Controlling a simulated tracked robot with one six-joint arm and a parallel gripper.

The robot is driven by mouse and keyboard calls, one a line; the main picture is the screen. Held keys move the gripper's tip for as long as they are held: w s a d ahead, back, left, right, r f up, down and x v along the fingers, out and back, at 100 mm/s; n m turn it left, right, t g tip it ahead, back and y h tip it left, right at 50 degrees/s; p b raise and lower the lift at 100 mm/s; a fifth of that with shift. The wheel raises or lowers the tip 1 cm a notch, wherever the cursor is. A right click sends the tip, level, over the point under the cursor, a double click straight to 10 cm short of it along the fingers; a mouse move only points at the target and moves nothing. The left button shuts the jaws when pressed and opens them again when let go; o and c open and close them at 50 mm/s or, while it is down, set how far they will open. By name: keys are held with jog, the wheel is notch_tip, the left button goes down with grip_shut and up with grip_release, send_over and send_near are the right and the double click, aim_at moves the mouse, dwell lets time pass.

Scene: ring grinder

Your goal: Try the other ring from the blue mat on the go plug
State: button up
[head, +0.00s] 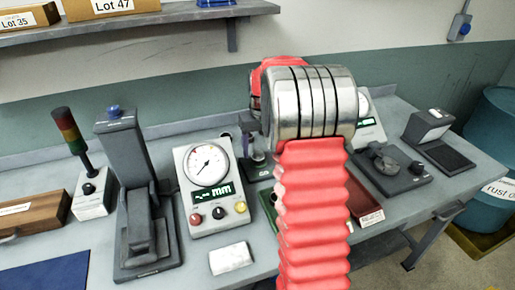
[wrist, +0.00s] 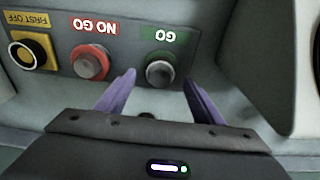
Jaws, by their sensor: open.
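In the wrist view, upside down, a round grey plug-like piece (wrist: 160,72) sits beside a green GO label. My gripper (wrist: 162,80) is open, its two purple fingers apart on either side of this piece. I see no ring between them, and cannot tell whether a ring sits around the piece.
A red NO GO piece (wrist: 92,65) and a yellow FIRST OFF piece (wrist: 32,50) stand close by in the wrist view. In the head view, a dial gauge box (head: 209,175), a dark upright device (head: 140,215) and a red tray (head: 366,210) crowd the bench.

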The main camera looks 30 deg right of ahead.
notch_tip(320, 180, up, 14)
jog(key=s, duration=0.1)
jog(key=shift+s+a+f, duration=0.2)
jog(key=shift+s, duration=0.1)
dwell(0.4)
jog(key=shift+a, duration=0.1)
dwell(0.7)
